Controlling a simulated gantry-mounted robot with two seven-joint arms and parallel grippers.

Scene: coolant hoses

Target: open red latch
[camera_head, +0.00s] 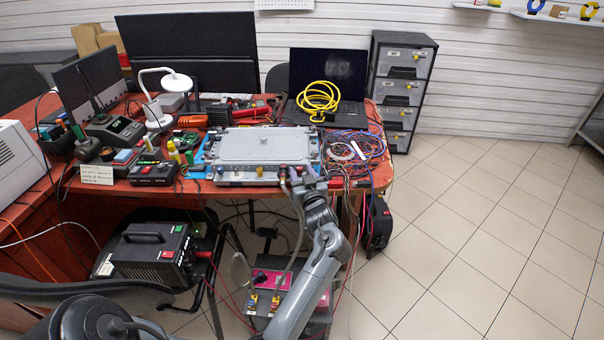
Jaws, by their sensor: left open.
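A grey flat unit (262,146) with a lid-like top plate lies on the desk. A second small reddish part (284,168) shows at the front right, beside my gripper. I cannot tell which red part is the latch, or whether it is open. The jaws are small and partly hidden by the wrist, so contact with the red part cannot be told. My right gripper is not in view.
Tangled thin cables (356,150) lie right of the unit, with a yellow coiled hose (318,98) behind them. Below the desk is a black power box (152,254). The tiled floor (480,240) at the right is clear.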

